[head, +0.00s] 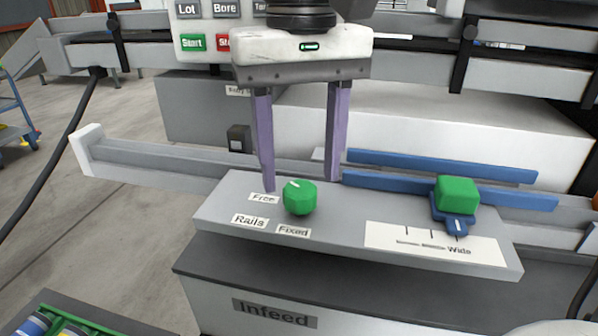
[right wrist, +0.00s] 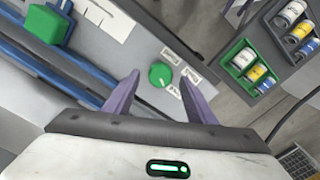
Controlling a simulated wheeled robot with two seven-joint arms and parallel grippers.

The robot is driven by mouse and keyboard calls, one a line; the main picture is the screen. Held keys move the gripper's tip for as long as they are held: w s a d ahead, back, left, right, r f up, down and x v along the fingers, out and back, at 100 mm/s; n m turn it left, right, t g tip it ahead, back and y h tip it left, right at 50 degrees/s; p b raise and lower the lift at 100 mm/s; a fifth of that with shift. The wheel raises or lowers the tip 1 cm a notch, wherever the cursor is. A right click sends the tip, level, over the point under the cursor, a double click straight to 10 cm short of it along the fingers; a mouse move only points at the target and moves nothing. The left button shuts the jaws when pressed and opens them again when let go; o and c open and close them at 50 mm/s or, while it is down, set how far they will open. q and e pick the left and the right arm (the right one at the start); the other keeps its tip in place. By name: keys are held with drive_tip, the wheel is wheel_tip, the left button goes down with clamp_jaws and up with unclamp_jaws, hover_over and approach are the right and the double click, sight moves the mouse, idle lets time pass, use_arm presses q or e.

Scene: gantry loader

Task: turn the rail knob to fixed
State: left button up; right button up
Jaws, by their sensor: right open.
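The green rail knob (head: 299,198) sits on the grey panel beside the labels Free (head: 264,198), Rails (head: 250,221) and Fixed (head: 293,231). Its pale pointer mark is at its upper left, toward the Free label. My right gripper (head: 300,185) is open and empty, with its purple fingers behind and above the knob, one to each side in the picture; I see no contact. In the right wrist view the knob (right wrist: 160,75) lies beyond and between the fingertips of the gripper (right wrist: 158,83). My left gripper is not in view.
A green block-shaped handle (head: 457,193) on a blue slider stands right of the knob, by a scale marked Wide (head: 459,250). Blue rails (head: 400,183) run behind it. A green crate with cans (right wrist: 243,60) is beside the panel. Start and Stop buttons (head: 192,42) are behind.

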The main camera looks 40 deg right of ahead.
drive_tip(key=shift+s+f, duration=0.1)
drive_tip(key=shift+f, duration=1)
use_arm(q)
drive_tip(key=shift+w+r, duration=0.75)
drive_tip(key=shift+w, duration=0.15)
use_arm(e)
drive_tip(key=c, duration=1)
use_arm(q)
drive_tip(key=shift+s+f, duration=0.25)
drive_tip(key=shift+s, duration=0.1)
use_arm(e)
drive_tip(key=shift+c, duration=0.2)
